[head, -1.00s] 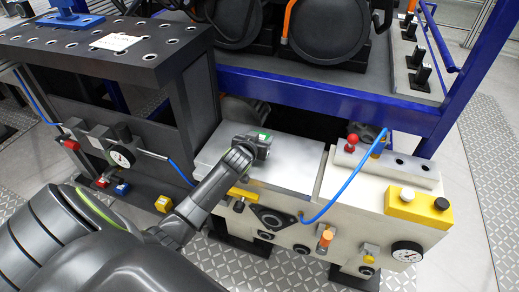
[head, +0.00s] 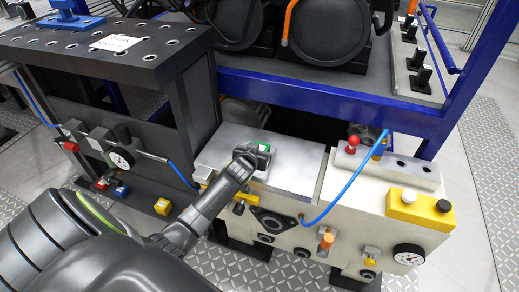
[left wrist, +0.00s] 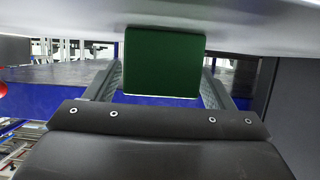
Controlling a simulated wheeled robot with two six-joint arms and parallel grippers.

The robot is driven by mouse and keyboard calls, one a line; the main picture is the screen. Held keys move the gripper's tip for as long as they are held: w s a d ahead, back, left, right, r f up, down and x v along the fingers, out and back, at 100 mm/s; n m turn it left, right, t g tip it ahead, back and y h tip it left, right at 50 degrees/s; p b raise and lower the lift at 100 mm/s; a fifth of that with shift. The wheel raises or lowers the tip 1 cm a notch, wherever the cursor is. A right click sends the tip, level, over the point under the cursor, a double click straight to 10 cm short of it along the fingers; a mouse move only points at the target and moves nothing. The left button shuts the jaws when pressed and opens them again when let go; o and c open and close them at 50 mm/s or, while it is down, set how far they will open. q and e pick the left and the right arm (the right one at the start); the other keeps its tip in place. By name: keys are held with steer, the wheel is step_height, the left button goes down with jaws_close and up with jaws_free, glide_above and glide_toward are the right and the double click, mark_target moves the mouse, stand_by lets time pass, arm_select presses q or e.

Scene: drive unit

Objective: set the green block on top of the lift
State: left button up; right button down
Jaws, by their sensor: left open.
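The green block (head: 264,147) is on or just over the silver top plate (head: 295,165) of the cream machine, which I take to be the lift. In the left wrist view the block (left wrist: 163,62) shows as a dark green square whose upper edge meets the pale plate surface (left wrist: 230,22). My left gripper (head: 261,155) is at the block, above the plate's left half. Its two fingers (left wrist: 157,85) are apart, one on each side of the block. Contact between fingers and block cannot be told. My right gripper is not in view.
A blue hose (head: 350,185) arches over the machine's front right. A red knob (head: 352,142) and a yellow button box (head: 419,209) are to the right. A dark perforated table (head: 100,45) stands at left. A blue frame (head: 320,95) runs behind. The plate's right half is clear.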

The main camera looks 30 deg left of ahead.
arm_select(q)
steer(key=shift+s+d+r, duration=0.1)
steer(key=shift+s+r, duration=0.2)
steer(key=shift+s, duration=0.25)
steer(key=p+v, duration=0.2)
steer(key=v, duration=0.7)
steer(key=shift+s+d, duration=0.1)
steer(key=shift+s, duration=0.15)
steer(key=shift+s+d+r, duration=0.15)
steer(key=shift+s+r, duration=0.15)
steer(key=shift+s, duration=0.25)
